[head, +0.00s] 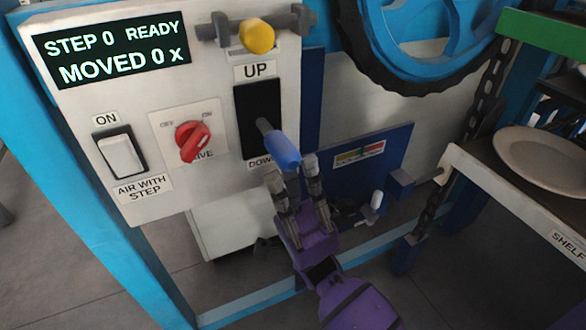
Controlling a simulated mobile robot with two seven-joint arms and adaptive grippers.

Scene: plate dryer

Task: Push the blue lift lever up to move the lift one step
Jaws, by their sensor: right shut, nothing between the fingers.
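The blue lift lever (281,149) sticks out of a black slot (259,105) on the grey control panel. The slot is marked UP above and DOWN below, and the lever sits near its lower end. My right gripper (294,170), with a purple body, is shut and empty at the lever's blue grip, its fingertips just below it. I cannot tell whether they touch it. The display (110,47) reads STEP 0 READY, MOVED 0 X. My left gripper is not in view.
Left of the slot are a red rotary switch (192,141) and a white ON rocker (121,155). A yellow knob (257,36) is above. A blue wheel (425,40) stands at the upper right. A shelf (480,185) bearing a plate (540,158) is at the right.

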